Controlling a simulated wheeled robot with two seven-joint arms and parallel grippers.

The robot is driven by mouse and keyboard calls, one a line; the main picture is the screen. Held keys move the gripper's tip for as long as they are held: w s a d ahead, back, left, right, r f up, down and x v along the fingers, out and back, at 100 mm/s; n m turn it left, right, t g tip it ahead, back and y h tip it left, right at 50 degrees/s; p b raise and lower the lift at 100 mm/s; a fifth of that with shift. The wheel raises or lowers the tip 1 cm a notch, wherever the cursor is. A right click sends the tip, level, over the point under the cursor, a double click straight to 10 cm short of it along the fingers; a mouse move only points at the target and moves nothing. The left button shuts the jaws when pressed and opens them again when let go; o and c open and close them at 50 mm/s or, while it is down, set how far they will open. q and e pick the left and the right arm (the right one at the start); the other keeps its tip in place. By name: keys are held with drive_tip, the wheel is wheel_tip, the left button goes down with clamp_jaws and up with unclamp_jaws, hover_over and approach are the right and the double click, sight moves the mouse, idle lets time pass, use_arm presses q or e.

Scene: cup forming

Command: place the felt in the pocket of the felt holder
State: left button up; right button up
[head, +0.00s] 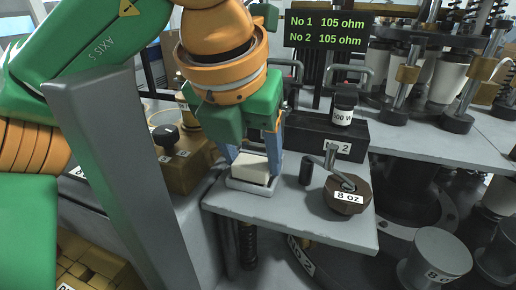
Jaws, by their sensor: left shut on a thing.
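The felt (250,168) is a cream-white block. It sits at the grey-rimmed felt holder (252,189) on the near left part of a grey shelf. My left gripper (252,162) comes down from above and is shut on the felt, with blue fingers on either side of it. The felt appears to be in or just above the holder's pocket; its lower edge is close to the rim, and I cannot tell whether it touches the bottom. My right gripper is not in view.
A brown knob labelled 8 oz (347,195) with a metal handle stands right of the holder. A black block labelled No 2 (325,137) and a small black jar (344,105) are behind. The grey shelf's front edge (290,235) is near.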

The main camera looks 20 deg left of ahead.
use_arm(q)
drive_tip(key=o, duration=1.3)
drive_tip(key=shift+o, duration=0.2)
drive_tip(key=p+v, duration=0.6)
drive_tip(key=v, duration=0.7)
drive_tip(key=shift+r, duration=0.15)
drive_tip(key=shift+w+d, duration=0.1)
drive_tip(key=shift+w, duration=0.15)
